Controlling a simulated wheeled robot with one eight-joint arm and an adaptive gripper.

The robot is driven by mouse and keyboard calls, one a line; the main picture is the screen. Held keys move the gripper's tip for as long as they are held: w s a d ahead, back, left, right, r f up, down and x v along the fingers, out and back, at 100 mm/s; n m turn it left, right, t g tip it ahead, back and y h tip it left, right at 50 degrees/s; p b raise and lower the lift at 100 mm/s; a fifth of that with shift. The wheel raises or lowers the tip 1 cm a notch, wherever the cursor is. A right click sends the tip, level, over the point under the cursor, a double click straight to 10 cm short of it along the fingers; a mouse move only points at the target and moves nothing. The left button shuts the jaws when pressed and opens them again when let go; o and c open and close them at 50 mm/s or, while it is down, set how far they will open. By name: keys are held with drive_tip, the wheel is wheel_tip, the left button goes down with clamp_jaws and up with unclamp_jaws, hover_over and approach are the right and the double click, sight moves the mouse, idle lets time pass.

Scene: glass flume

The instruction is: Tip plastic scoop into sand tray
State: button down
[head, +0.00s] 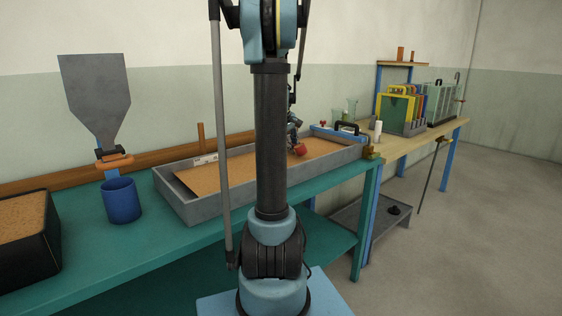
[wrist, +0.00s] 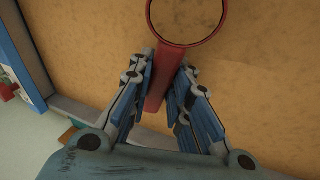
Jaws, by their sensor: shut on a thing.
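The red plastic scoop (head: 300,149) is over the sand tray, near its far right part in the head view. In the wrist view, the scoop's round cup (wrist: 149,20) is at the top, with its handle running down between my fingers. The cup's inside is sand-coloured; I cannot tell sand in it from the bed behind. My gripper (wrist: 168,68) is shut on the handle. In the head view my gripper (head: 295,137) is small and partly behind my arm. The grey sand tray (head: 188,208) holds a flat tan sand bed, and my arm hides its middle.
A blue cup (head: 121,201) stands under a grey hopper (head: 95,90) left of the tray. A black sand-filled bin (head: 40,245) is at the far left. Beakers (head: 346,110), coloured upright panels (head: 398,112) and a brass fitting (head: 371,152) are to the right.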

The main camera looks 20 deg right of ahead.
drive_tip(key=shift+w+a+f+g+h+p, duration=0.1)
drive_tip(key=shift+w+a+g+h+p, duration=0.15)
drive_tip(key=shift+a+h, duration=0.25)
drive_tip(key=shift+w+a+g+h+p, duration=0.15)
drive_tip(key=shift+w+a+g+h, duration=0.1)
drive_tip(key=shift+a+h, duration=0.2)
idle(0.6)
drive_tip(key=shift+a+n+h, duration=0.1)
drive_tip(key=shift+n+h, duration=0.2)
drive_tip(key=shift+h, duration=0.45)
idle(0.4)
drive_tip(key=shift+f+n+g+h+p, duration=0.1)
drive_tip(key=shift+n+g+h+p, duration=0.15)
drive_tip(key=shift+g+h+p, duration=0.7)
drive_tip(key=shift+f+n+g+h+p, duration=0.15)
drive_tip(key=shift+n+h+p, duration=0.1)
drive_tip(key=shift+h, duration=1.3)
idle(1.9)
drive_tip(key=shift+a+r+h, duration=0.1)
drive_tip(key=shift+h, duration=0.4)
idle(0.4)
